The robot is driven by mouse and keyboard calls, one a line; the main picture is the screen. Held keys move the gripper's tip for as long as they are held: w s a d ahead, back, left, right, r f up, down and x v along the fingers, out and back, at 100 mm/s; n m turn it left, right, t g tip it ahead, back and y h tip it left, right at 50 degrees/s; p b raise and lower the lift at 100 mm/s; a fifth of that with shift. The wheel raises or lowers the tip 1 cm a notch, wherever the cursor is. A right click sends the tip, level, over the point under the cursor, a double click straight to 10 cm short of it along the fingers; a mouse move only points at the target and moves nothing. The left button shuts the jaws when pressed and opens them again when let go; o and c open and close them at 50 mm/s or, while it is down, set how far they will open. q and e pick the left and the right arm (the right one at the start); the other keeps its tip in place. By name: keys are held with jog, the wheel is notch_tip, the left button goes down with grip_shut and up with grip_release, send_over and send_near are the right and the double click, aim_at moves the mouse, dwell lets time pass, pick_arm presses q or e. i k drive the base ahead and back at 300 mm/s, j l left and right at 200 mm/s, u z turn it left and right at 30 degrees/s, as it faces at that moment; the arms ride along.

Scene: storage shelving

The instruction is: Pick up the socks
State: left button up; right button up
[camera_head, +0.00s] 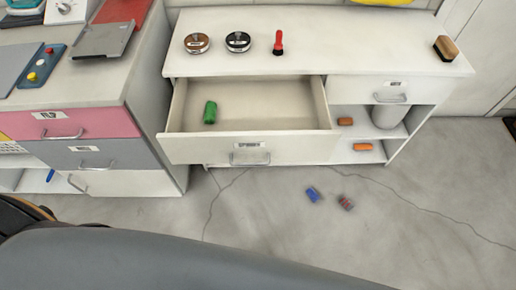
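Small rolled bundles that look like socks lie around the white cabinet. A green one (210,112) is inside the open top drawer (250,148), near its left side. A blue one (313,194) and a grey-and-red one (345,202) lie close together on the floor in front of the cabinet. An orange one (345,121) is on the upper open shelf, and another orange one (363,147) is on the lower shelf. I cannot tell for sure that all of these are socks. Neither of my grippers shows in the head view.
The white cabinet top (340,45) holds two round tins (238,42), a red-handled brush (278,43) and a wooden brush (446,48). A grey container (388,113) stands on the shelf. Another drawer unit (80,125) stands left. Floor at right is clear.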

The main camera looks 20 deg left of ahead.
aim_at(347, 205)
jog(key=z, duration=0.85)
